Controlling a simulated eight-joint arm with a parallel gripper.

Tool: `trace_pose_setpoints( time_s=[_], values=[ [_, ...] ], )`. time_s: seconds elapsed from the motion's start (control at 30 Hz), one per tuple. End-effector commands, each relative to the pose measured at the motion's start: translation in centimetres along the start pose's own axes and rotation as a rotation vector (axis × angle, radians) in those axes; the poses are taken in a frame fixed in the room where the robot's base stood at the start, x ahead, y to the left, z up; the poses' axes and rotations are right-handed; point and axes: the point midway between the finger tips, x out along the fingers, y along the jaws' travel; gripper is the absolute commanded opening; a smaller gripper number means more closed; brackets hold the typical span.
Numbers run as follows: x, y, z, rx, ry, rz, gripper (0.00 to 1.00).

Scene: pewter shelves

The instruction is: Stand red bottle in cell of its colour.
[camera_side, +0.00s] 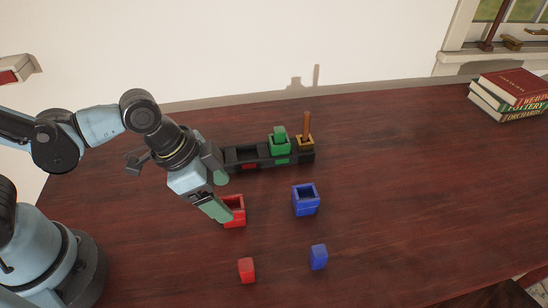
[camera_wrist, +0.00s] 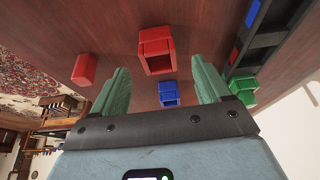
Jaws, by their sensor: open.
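No clear bottle shape shows; the red things are an open-topped square red container (camera_side: 237,213) and a small red block (camera_side: 246,270) on the table. My gripper (camera_side: 221,194) is open beside the red container, and one finger partly covers it in the side view. In the wrist view the red container (camera_wrist: 155,45) is ahead between the spread fingers (camera_wrist: 160,75), and the red block (camera_wrist: 84,69) is to the left. The dark rack (camera_side: 302,157) stands behind; its empty cell with a red label (camera_side: 250,166) shows. The rack's left end is hidden by my gripper.
A green container (camera_side: 279,144) and an ochre one (camera_side: 305,143) with a brown stick stand in the rack. A blue container (camera_side: 305,203) and blue block (camera_side: 318,257) stand right of the red ones. Books (camera_side: 508,95) lie far right.

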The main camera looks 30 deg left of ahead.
Motion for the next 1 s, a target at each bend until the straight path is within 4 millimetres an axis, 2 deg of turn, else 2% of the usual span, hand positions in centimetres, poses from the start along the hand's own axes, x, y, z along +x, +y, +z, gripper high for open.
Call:
trace_pose_setpoints(
  time_s=[0.4,0.8,1.0],
  values=[
    [3.0,0.1,-0.1,0.000,0.000,0.000,0.77],
    [3.4,0.1,-0.1,0.000,0.000,0.000,0.77],
    [3.4,0.1,-0.1,-0.001,0.000,0.000,0.46]
  ],
)
